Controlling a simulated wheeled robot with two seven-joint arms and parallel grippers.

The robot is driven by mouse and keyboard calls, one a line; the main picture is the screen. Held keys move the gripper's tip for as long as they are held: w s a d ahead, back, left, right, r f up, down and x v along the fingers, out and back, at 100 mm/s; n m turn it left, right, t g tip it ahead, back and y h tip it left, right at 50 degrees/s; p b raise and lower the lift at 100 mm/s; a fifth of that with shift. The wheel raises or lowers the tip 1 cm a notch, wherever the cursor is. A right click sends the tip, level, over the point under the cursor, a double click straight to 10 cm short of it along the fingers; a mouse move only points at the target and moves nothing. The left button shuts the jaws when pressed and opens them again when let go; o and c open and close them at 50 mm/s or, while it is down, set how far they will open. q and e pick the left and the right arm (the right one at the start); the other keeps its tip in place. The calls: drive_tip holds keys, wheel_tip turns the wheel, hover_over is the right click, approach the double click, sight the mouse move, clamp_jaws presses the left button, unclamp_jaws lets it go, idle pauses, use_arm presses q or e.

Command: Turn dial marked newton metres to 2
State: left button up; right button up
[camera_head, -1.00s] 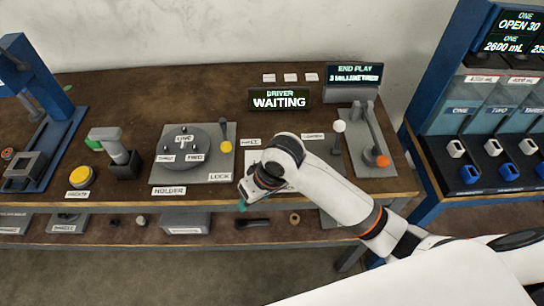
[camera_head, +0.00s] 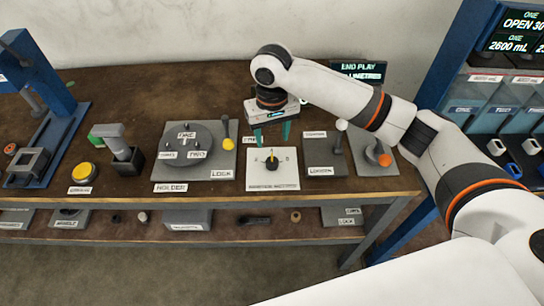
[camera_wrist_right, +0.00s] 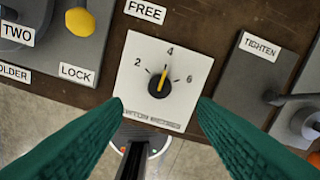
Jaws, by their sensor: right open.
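The newton metres dial (camera_wrist_right: 158,85) is a black knob with a yellow pointer on a white plate (camera_wrist_right: 135,60) marked 2, 4 and 6 in the right wrist view. Its pointer stands at or very near 4. The same dial (camera_head: 271,163) shows in the head view at the middle front of the bench. My right gripper (camera_head: 272,138) points down above the dial's plate, with its green fingers apart, one to each side of the dial in the right wrist view (camera_wrist_right: 160,110). Nothing is between them. My left gripper is out of view.
Left of the dial is the holder plate (camera_head: 215,172) with a yellow-knobbed lever (camera_head: 228,144). Right of it are a tighten/loosen lever (camera_head: 341,126) and an orange-knobbed lever (camera_head: 385,160). The end play display (camera_head: 362,70) stands behind, partly covered by my arm.

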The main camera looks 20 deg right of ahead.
sight(272, 160)
wheel_tip(272, 160, down, 10)
drive_tip(key=shift+r+p, duration=0.15)
drive_tip(key=shift+p, duration=0.25)
drive_tip(key=shift+c, duration=0.2)
drive_tip(key=c, duration=0.9)
drive_tip(key=shift+c, duration=0.2)
drive_tip(key=shift+r, duration=0.1)
